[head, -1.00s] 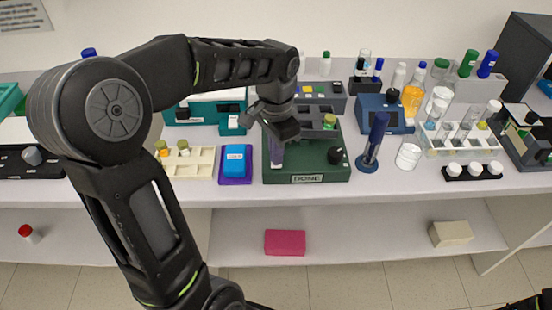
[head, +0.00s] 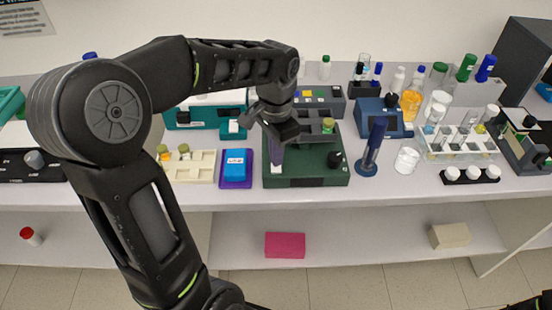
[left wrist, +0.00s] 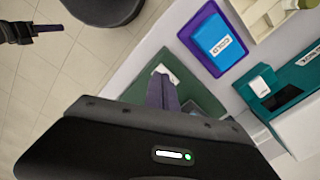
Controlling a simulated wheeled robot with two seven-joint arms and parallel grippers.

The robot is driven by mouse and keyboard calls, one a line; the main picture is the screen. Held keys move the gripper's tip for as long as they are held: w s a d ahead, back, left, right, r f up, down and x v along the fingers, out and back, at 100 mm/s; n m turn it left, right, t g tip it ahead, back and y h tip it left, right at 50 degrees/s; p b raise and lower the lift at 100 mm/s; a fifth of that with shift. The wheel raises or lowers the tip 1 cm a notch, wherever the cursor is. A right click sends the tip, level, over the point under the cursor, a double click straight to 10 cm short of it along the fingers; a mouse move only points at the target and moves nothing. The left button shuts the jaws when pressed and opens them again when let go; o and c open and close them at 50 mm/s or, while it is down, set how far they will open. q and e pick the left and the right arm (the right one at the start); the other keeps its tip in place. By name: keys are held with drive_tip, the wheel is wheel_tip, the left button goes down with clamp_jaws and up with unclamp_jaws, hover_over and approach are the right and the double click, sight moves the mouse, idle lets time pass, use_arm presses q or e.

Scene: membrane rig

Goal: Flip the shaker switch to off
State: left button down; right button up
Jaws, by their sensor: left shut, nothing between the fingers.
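The shaker is most likely the dark green device (head: 310,169) in the middle of the bench. It has a black knob (head: 335,159) and a front display (head: 306,182) that is dark. A small white switch (head: 277,169) sits at its left front. My left gripper (head: 276,160) is shut and empty, its purple fingers pointing down at the switch. In the left wrist view the fingertips (left wrist: 163,88) reach the white switch (left wrist: 168,72) and partly cover it. I cannot tell whether they touch. My right gripper (left wrist: 48,28) shows small at the upper left there, its opening unclear.
A blue block on a purple tray (head: 236,181) and a cream rack (head: 190,179) stand left of the device. A teal machine (head: 205,118) is behind left.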

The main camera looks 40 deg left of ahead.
sight(276, 169)
use_arm(q)
wheel_tip(276, 169, up, 5)
drive_tip(key=p, duration=0.3)
idle(0.6)
